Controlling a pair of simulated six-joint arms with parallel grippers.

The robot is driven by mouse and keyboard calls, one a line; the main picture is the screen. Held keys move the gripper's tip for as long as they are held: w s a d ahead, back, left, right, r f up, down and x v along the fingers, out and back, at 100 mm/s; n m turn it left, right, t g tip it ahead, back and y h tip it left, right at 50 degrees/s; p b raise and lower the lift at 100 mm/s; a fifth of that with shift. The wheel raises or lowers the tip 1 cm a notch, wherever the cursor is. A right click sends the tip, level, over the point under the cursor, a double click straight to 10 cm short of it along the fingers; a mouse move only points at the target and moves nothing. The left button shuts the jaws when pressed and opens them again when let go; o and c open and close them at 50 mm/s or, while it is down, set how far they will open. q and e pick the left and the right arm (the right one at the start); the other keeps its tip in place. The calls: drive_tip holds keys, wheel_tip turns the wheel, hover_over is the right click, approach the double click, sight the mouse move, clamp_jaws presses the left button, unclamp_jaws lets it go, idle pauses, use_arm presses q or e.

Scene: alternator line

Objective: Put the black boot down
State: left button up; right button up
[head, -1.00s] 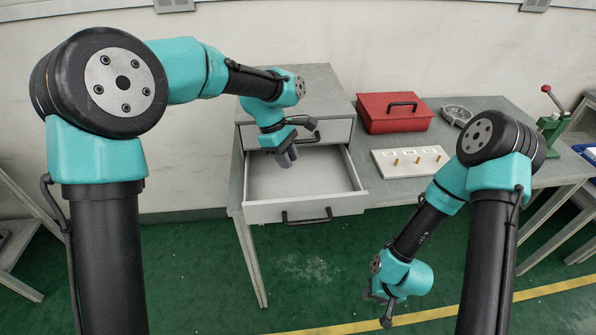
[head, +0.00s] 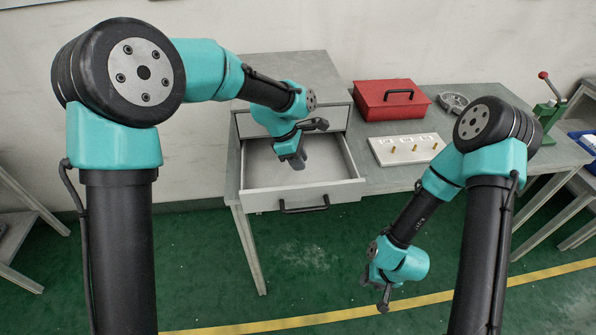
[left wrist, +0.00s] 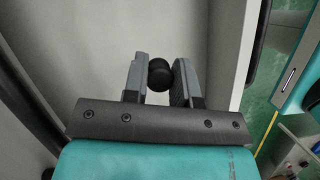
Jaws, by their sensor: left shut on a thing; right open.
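The black boot (left wrist: 160,75) is a small dark rounded piece held between the two fingers of my left gripper, as the left wrist view shows. In the head view my left gripper (head: 297,163) is over the open drawer (head: 262,198), pointing down; the boot is hidden there by the fingers. The pale drawer floor shows below the boot in the left wrist view, and I cannot tell how far below. My right gripper (head: 384,292) is open and empty, hanging in front of the table over the green floor.
The drawer sits under a grey cabinet top (head: 290,72). To its right on the table are a red toolbox (head: 391,100), a white board with brass pegs (head: 408,148), a grey round metal part (head: 453,101) and a green press with a red knob (head: 548,108). The drawer floor looks empty.

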sight(302, 182)
use_arm(q)
drive_tip(key=shift+f, duration=1.25)
drive_tip(key=shift+f, duration=1.85)
drive_tip(key=shift+f, duration=0.35)
